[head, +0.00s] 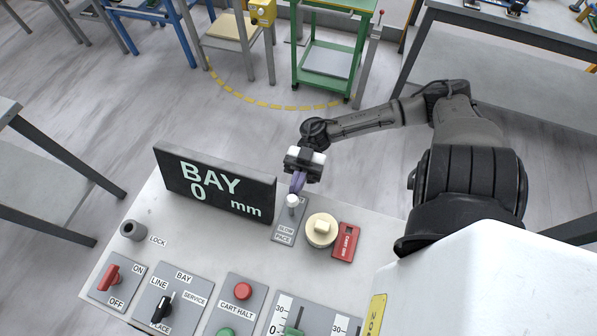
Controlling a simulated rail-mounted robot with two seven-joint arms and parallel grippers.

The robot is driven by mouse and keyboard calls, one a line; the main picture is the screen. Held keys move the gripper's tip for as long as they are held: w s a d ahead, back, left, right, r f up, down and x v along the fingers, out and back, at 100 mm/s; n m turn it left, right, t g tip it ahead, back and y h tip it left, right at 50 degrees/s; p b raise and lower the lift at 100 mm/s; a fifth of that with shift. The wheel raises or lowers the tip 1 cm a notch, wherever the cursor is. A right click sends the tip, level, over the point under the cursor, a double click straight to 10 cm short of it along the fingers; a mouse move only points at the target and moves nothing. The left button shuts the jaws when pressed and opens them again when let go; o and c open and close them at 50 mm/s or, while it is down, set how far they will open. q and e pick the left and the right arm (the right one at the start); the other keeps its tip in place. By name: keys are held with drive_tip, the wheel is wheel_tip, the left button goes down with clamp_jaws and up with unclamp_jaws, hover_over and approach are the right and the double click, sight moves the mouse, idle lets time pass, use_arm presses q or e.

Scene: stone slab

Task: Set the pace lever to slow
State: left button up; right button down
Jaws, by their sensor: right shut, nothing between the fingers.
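The pace lever (292,201) has a white knob and stands on a grey plate (284,236) marked SLOW and PACE, right of the BAY display. The knob shows toward the far part of the plate, with the SLOW label on its near side. My right gripper (297,184) has purple fingers, which are shut and hold nothing. The fingertips are just behind and above the knob; I cannot tell whether they touch it. The far end of the plate is partly hidden. My left gripper is not in view.
The black display (214,186) reads BAY 0 mm and stands close left of the lever. A cream knob (321,229) and a red CART DIM tag (345,241) are close on the right. A red switch (110,277), black selector (161,309) and red button (243,291) are nearer.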

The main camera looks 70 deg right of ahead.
sight(291, 197)
drive_tip(key=a+r+h+p, duration=0.1)
drive_tip(key=h+p, duration=0.1)
drive_tip(key=p, duration=0.1)
drive_tip(key=shift+a+r+p, duration=0.3)
drive_tip(key=shift+a, duration=0.05)
drive_tip(key=shift+a+h+p, duration=0.4)
drive_tip(key=shift+h+p, duration=0.25)
drive_tip(key=shift+h, duration=0.05)
use_arm(q)
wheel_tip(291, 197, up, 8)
drive_tip(key=p, duration=0.1)
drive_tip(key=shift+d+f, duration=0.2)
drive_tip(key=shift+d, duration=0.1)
use_arm(e)
drive_tip(key=shift+a+f, duration=0.15)
drive_tip(key=shift+a, duration=0.3)
drive_tip(key=shift+s, duration=0.1)
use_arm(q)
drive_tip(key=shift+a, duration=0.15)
